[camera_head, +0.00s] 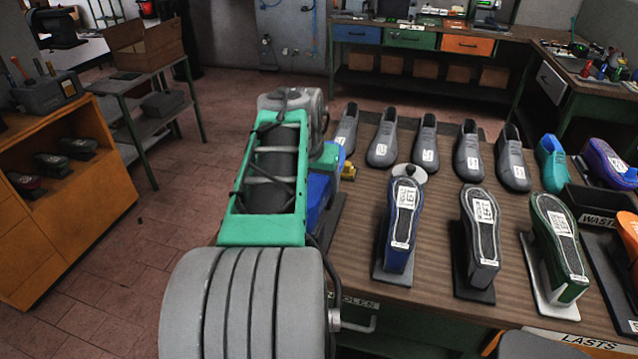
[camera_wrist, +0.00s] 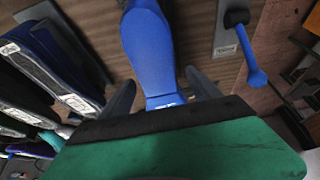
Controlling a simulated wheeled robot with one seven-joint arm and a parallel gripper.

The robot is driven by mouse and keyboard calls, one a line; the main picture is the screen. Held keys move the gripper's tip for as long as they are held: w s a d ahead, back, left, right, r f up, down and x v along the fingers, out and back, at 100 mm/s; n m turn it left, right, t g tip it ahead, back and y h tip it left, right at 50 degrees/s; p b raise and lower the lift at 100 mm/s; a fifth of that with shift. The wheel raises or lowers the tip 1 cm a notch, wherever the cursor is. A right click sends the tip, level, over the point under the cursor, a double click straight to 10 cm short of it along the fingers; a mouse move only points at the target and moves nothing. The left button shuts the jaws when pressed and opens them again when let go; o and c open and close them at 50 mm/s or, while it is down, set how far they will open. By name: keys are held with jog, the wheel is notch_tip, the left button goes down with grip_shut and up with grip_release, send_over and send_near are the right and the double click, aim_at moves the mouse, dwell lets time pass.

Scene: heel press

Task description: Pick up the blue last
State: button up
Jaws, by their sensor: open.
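A bright blue last (camera_wrist: 148,50) shows in the wrist view, its narrow end lying between the two fingers of my gripper (camera_wrist: 162,92). The dark fingers stand apart, one on each side of it, and I see a gap beside each. Its far end runs out of the top of the frame. In the head view my arm hides my gripper and most of that spot; a blue patch shows just right of the arm, and I cannot tell if it is the last. A darker navy last (camera_head: 403,220) marked LEFT stands on a stand to the right.
A black last (camera_head: 481,235) and a green last (camera_head: 560,240) stand further right. Several grey lasts (camera_head: 427,140) line the back of the bench. A waste tray (camera_head: 597,218) is at the right.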

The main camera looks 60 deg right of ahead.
grip_shut()
jog(key=shift+r, duration=0.1)
dwell(0.6)
